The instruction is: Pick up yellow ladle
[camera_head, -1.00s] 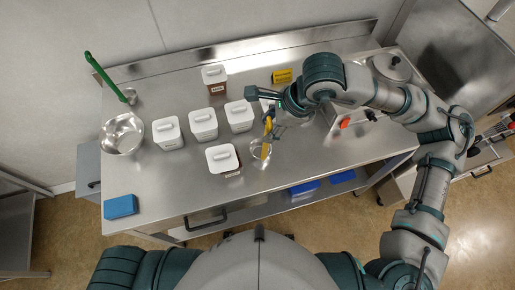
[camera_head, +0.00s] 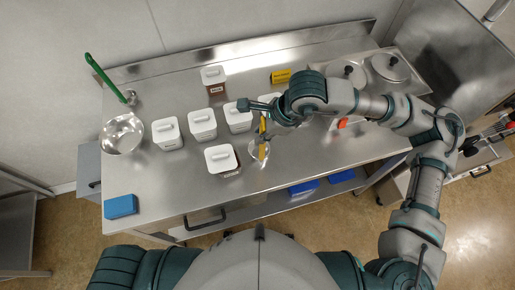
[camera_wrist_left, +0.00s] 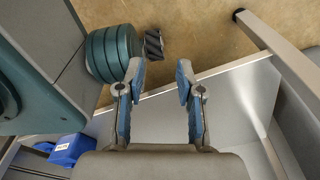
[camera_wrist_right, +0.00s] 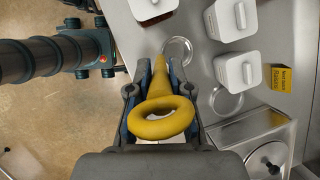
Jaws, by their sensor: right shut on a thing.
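The yellow ladle (camera_head: 263,148) is at the middle front of the steel counter, right of the front white-lidded canister. In the right wrist view its yellow handle (camera_wrist_right: 161,118) ends in a ring close to the camera, and its shiny bowl lies farther off. My right gripper (camera_wrist_right: 160,68) is shut on the handle, one finger on each side. I cannot tell whether the ladle is clear of the counter. My left gripper (camera_wrist_left: 158,70) is open and empty in the left wrist view, low beside the counter; the head view does not show it.
Several white-lidded canisters (camera_head: 203,124) stand left of the ladle. A steel bowl (camera_head: 122,134), a green-handled tool (camera_head: 103,75) and a blue block (camera_head: 121,206) are at the left. Lidded pots (camera_head: 390,68) stand at the right. A yellow box (camera_head: 281,76) is behind.

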